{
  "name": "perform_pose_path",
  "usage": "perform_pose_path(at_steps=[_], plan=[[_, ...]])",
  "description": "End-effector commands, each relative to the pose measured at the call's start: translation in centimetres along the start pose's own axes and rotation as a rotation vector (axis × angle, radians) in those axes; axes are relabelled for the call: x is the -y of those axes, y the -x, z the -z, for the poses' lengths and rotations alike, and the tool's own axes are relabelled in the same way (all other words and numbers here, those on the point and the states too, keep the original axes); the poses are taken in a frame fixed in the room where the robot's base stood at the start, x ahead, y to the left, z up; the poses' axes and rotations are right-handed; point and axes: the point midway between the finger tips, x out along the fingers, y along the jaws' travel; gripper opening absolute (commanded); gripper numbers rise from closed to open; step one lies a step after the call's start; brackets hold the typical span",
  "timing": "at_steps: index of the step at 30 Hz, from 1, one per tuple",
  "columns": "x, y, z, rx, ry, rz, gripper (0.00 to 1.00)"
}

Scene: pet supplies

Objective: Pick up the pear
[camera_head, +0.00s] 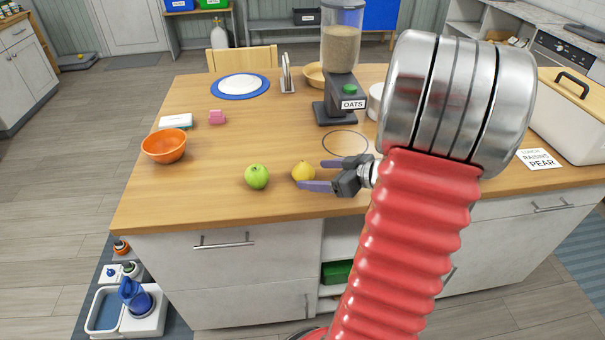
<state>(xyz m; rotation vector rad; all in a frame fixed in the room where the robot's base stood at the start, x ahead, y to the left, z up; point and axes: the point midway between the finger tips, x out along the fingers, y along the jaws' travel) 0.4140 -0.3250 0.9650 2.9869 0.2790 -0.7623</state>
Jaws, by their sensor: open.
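The yellow pear (303,171) stands on the wooden island top, close to its front edge. My gripper (315,174) comes in from the right at table height. Its two purple fingers are apart, one on the far side of the pear and one on the near side. The pear is at the open mouth of the fingers; whether either finger touches it I cannot tell. The near finger passes in front of the pear's lower part.
A green apple (257,176) stands just left of the pear. An orange bowl (164,146) is further left. Behind are a pink block (217,117), a blue-rimmed plate (240,86) and an oats dispenser (340,85). A paper note (541,160) and a white bin (570,115) are at right.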

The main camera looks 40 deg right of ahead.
Motion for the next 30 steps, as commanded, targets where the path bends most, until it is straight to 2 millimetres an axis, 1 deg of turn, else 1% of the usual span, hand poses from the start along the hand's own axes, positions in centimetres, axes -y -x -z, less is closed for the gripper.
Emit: perform_pose_path(at_steps=[9,12,15,30], plan=[[-0.4,-3.8,-0.2,0.0,0.0,0.004,0.74],[-0.4,-4.6,-0.3,0.001,0.0,0.002,0.74],[-0.4,-4.9,-0.3,0.001,0.0,0.0,0.74],[-0.5,-4.9,-0.3,0.0,0.0,0.0,0.74]])
